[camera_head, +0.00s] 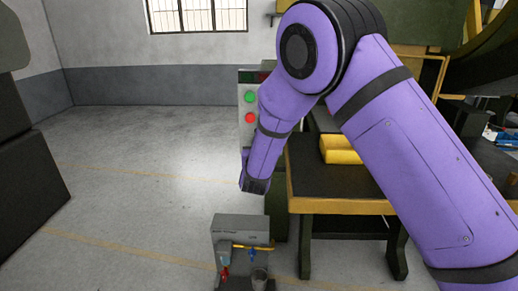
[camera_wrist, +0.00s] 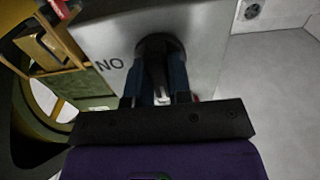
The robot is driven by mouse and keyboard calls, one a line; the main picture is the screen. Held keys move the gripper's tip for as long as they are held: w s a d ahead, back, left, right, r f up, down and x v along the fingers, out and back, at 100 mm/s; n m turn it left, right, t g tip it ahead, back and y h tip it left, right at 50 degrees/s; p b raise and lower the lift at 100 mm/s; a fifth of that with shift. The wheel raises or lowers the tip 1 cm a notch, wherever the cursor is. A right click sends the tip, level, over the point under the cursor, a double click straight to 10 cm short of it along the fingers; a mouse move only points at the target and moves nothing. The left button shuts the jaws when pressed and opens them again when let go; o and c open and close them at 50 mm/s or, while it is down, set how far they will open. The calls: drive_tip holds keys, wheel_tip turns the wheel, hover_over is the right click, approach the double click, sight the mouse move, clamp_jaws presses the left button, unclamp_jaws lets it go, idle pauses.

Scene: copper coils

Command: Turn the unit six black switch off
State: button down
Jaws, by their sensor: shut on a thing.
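A black rotary switch (camera_wrist: 159,43) with a round base sits on a grey metal panel (camera_wrist: 208,40) in the wrist view. The letters "NO" are printed on the panel to the left of it. My gripper (camera_wrist: 161,72) has its two dark blue fingers around the switch's handle, shut on it. A pale strip shows between the fingers; the rest of the handle is hidden. In the head view my arm's end covers the switch and part of the panel. I cannot read a unit number or the switch's setting.
A grey control post with a green button (camera_head: 249,96) and a red button (camera_head: 250,118) stands behind my arm. A workbench (camera_head: 340,206) with a yellow block (camera_head: 340,150) is to its right. A small grey machine (camera_head: 241,228) stands in front. The floor at left is clear.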

drive_tip(key=shift+f, duration=0.1)
drive_tip(key=c, duration=1)
unclamp_jaws()
drive_tip(key=shift+c, duration=0.2)
drive_tip(key=s, duration=1.1)
drive_tip(key=shift+a, duration=0.15)
